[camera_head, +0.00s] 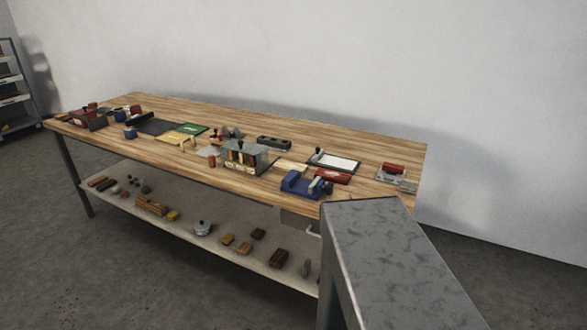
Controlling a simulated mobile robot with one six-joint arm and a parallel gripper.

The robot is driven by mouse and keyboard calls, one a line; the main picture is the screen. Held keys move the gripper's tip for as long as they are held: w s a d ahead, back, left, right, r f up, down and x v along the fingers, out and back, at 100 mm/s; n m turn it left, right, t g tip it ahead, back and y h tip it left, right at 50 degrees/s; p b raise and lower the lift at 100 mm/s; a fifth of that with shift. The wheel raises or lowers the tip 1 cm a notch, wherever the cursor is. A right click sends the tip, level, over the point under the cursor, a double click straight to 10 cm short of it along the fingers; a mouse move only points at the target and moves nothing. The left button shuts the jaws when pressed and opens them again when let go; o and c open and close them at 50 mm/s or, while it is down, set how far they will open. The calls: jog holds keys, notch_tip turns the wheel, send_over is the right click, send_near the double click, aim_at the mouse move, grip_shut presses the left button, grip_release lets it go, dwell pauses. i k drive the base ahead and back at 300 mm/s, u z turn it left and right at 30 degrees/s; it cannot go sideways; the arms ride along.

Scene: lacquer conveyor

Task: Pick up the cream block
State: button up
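No block that I can surely call the cream block stands out. A small pale piece (187,142) on the wooden workbench (370,131) and a flat pale piece (292,166) nearer its right end are too small to identify. My gripper is not in view, so its state and what it may hold do not show.
A grey metal surface (383,235) stands in front of the bench's right end. The bench bears a blue vise (299,183), a toolbox-like holder (245,158) and many small items. Its lower shelf (185,228) holds several blocks. Floor (100,285) at front left is clear.

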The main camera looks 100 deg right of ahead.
aim_at(284, 166)
jog(key=k, duration=2.8)
jog(key=z, duration=0.95)
jog(key=i, duration=0.7)
jog(key=u, duration=0.05)
